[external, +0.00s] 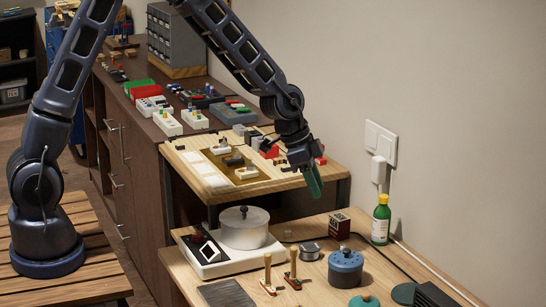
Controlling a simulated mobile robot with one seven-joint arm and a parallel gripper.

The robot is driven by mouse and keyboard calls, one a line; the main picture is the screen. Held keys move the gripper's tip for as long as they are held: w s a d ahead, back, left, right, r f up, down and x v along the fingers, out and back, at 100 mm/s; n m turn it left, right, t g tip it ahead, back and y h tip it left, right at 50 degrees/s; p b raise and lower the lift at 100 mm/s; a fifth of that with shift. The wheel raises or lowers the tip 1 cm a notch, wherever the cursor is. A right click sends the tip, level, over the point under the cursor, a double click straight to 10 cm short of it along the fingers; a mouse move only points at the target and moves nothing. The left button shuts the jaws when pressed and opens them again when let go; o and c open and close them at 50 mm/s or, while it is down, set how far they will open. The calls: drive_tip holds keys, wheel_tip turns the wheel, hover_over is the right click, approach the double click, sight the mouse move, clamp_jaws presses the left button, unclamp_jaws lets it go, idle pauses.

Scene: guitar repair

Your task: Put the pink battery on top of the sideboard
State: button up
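The sideboard (141,170) is the long dark brown cabinet left of centre, with silver handles on its front. I cannot make out a pink battery; it may be hidden or too small to tell. My gripper (304,166) points down over the right end of the light wooden shelf (262,187), right of the sideboard. A dark green piece (314,181) hangs at its tip; I cannot tell whether it is a held thing or part of the gripper. The finger gap does not show clearly. Small red pieces (270,151) lie close beside the gripper.
Several effects pedals (167,122) and a grey drawer cabinet (175,36) crowd the sideboard top. The lower bench holds a white device with a round pot (244,227), a blue canister (345,267) and a green bottle (381,219). The wall is close on the right.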

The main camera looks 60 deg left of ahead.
drive_tip(key=s+a+r+n+y, duration=0.1)
drive_tip(key=s+a+r, duration=0.2)
drive_tip(key=s+r, duration=0.65)
drive_tip(key=s+a+r+n, duration=0.2)
drive_tip(key=s+a+r, duration=0.1)
drive_tip(key=s+r, duration=0.6)
drive_tip(key=s+a+r+n, duration=0.2)
drive_tip(key=s+a+r, duration=0.1)
drive_tip(key=s, duration=0.7)
drive_tip(key=s+a+r+n+t+y, duration=0.1)
drive_tip(key=s+a+r+n, duration=0.1)
drive_tip(key=s, duration=0.9)
drive_tip(key=shift+s+a+r+y, duration=0.15)
drive_tip(key=shift+a+r+y, duration=0.15)
drive_tip(key=shift+a+r, duration=0.5)
drive_tip(key=shift+o, duration=0.5)
drive_tip(key=shift+s+a, duration=0.15)
drive_tip(key=shift+s, duration=0.3)
